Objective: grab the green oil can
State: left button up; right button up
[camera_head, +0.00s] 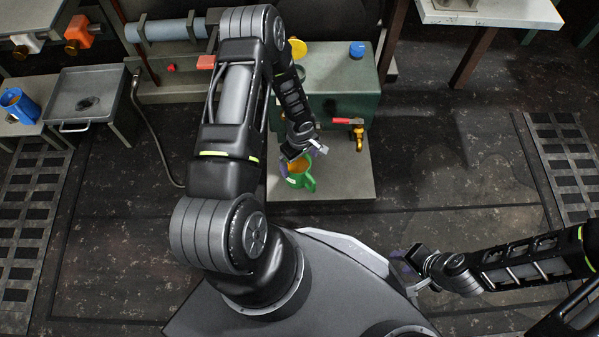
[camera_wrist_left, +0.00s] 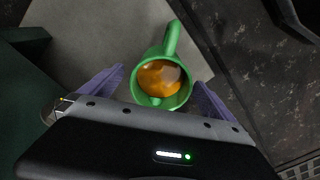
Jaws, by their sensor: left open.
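The green oil can (camera_head: 308,181) stands on a grey slab in front of the green machine, with orange-brown oil inside. In the left wrist view the green oil can (camera_wrist_left: 172,52) shows from above, with its handle toward the top. My left gripper (camera_head: 302,164) is right above and beside the can. In the wrist view its purple fingers (camera_wrist_left: 160,88) are open, one on each side of the can, with a gap visible on both sides. My right gripper (camera_head: 404,262) is low at the right, away from the can; its finger opening is not clear.
The green machine (camera_head: 345,85) stands behind the can, with a brass valve and red handle (camera_head: 350,124) at its front right. The grey slab (camera_head: 345,180) has free room right of the can. A blue can (camera_head: 20,104) and a metal tray (camera_head: 88,95) are at the far left.

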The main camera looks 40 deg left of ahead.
aim_at(299, 169)
pick_arm(q)
jog(key=f+b, duration=0.2)
jog(key=f, duration=0.2)
jog(key=shift+s+f, duration=0.15)
jog(key=shift+s, duration=0.05)
jog(key=shift+f, duration=0.45)
jog(key=shift+r, duration=0.1)
jog(key=shift+c, duration=0.2)
jog(key=c, duration=2.1)
jog(key=shift+r, duration=0.25)
jog(key=shift+r+p, duration=1.7)
jog(key=shift+r, duration=3)
